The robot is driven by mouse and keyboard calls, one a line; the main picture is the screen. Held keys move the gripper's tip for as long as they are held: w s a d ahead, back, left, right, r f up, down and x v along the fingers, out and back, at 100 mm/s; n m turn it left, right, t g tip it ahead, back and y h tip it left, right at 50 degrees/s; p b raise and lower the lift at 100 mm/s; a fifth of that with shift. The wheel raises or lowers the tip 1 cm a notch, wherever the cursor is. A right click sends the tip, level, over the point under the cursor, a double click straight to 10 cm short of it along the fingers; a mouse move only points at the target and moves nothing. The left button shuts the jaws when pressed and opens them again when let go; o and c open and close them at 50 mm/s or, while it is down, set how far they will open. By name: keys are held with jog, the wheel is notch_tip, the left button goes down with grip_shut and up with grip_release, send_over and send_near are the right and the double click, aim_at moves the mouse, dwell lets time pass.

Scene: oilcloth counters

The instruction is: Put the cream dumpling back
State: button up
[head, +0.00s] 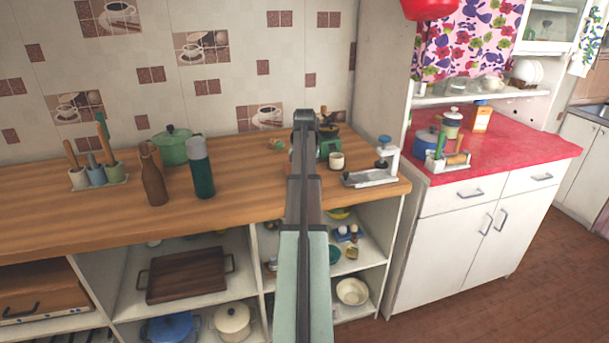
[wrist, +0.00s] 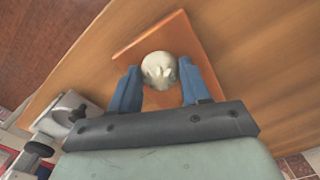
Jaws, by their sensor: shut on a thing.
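The cream dumpling (wrist: 160,66) is a small pale ball with a pleated top, seen in the wrist view. My gripper (wrist: 159,78) is shut on it, with one blue finger at each side. An orange-brown square board or tray (wrist: 187,32) shows beyond the dumpling, over the wooden counter (wrist: 255,60). I cannot tell whether the dumpling touches the board. In the head view my own arm hides the fingers, the dumpling and the board.
A dark green flask (head: 201,170), a brown bottle (head: 152,175) and a green pot (head: 175,147) stand left.

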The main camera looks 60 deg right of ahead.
jog(key=shift+o, duration=0.8)
jog(key=shift+f, duration=0.15)
jog(key=o, duration=0.5)
jog(key=shift+c, duration=0.2)
notch_tip(320, 180, up, 12)
jog(key=shift+r, duration=0.2)
